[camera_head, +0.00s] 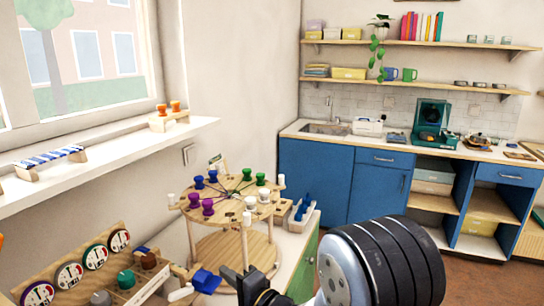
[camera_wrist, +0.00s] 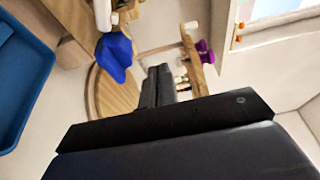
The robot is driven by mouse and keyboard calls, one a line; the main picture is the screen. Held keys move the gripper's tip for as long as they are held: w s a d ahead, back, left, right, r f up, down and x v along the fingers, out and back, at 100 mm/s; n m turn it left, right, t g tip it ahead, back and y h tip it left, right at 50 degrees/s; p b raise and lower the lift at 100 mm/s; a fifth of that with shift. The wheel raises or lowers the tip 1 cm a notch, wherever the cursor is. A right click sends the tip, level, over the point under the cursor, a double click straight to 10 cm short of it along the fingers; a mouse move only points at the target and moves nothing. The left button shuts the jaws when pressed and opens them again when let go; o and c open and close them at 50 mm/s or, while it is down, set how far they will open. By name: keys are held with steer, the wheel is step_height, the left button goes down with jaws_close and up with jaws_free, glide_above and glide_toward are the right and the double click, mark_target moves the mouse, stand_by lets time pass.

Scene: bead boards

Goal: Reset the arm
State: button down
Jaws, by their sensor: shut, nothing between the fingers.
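My gripper (camera_head: 245,280) is shut and empty, low in the middle of the head view, in front of a round two-level wooden stand. In the wrist view my gripper's fingers (camera_wrist: 158,78) lie together, with the stand's lower disc (camera_wrist: 100,95) behind them. The stand's upper board (camera_head: 232,215) holds purple, blue, green and white pegs. A blue piece (camera_head: 206,281) is to the left of my gripper; a blue piece also shows close to the fingers in the wrist view (camera_wrist: 114,55). I cannot tell whether they touch.
A wooden rack (camera_head: 70,270) with several round dials stands at the lower left. The window sill (camera_head: 110,155) holds a blue-striped piece (camera_head: 50,160) and orange pegs (camera_head: 168,107). A blue tray (camera_wrist: 22,75) is at the wrist view's left. Blue cabinets (camera_head: 315,180) stand across the room.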

steer(key=shift+v, duration=1)
steer(key=shift+a+r, duration=0.1)
steer(key=shift+r, duration=0.05)
